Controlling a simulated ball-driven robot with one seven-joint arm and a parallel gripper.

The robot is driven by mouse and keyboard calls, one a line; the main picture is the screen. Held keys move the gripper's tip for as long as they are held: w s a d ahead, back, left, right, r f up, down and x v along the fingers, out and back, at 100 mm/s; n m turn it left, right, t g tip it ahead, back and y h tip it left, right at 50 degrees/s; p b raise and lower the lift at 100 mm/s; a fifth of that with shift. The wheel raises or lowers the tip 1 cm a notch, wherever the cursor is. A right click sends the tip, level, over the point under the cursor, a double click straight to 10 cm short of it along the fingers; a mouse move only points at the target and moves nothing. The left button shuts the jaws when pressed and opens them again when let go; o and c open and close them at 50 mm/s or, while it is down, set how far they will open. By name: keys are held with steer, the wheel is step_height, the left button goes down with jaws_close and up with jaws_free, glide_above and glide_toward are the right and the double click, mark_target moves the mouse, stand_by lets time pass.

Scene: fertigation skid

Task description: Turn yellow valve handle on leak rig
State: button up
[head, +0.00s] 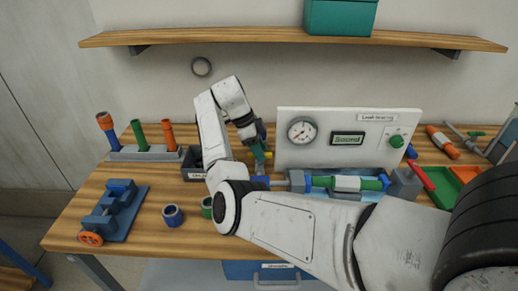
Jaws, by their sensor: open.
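The leak rig has a white upright panel (350,154) with a round gauge, a small green display and a green knob. In front of it lies a pipe assembly (346,183) with green and white sections and grey end blocks. A small bit of yellow, likely the valve handle (269,155), shows just left of the panel, mostly hidden by my gripper. My gripper (258,155) points down at the panel's left edge, beside the yellow part. Its jaws are open; whether they touch or surround the handle cannot be told.
A dark bin (193,165) and a rack with coloured tools (145,153) stand at the left. A blue vise (112,211) and a blue ring (173,215) sit nearer the front. A wooden shelf (290,36) spans above.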

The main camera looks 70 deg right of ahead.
steer(key=v, duration=1)
steer(key=shift+w+r, duration=0.25)
steer(key=shift+r, duration=0.1)
